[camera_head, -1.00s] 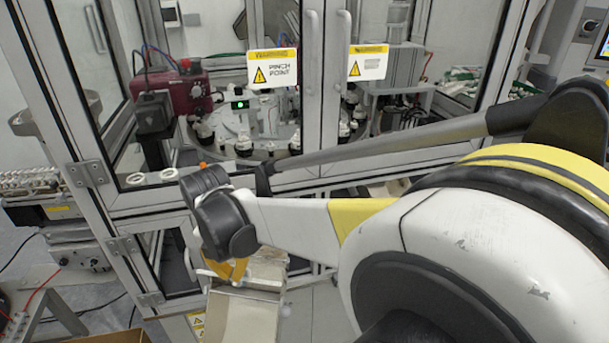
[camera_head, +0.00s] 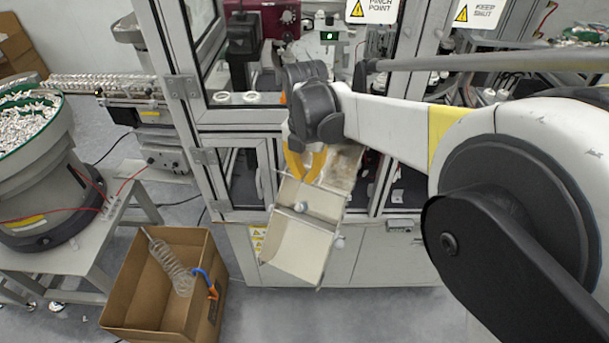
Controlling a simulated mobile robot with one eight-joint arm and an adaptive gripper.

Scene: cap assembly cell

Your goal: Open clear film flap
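My gripper (camera_head: 305,177) has yellow fingers and hangs over the upper end of a metal chute (camera_head: 300,245) on the front of the machine. The fingers come close together at their tips, but I cannot tell whether they are shut or hold anything. A clear, shiny film flap (camera_head: 346,165) seems to show just right of the fingers, at the top of the chute. Its edges are hard to make out, and my wrist and fingers hide part of that area. I cannot tell whether the fingers touch it. A small pale round part (camera_head: 300,207) lies on the chute.
A cardboard box (camera_head: 150,295) with a coiled spring hose (camera_head: 172,262) stands on the floor at lower left. A bowl feeder (camera_head: 35,170) on a bench is at far left. The machine's metal frame (camera_head: 180,90) rises beside my wrist. Floor right of the box is clear.

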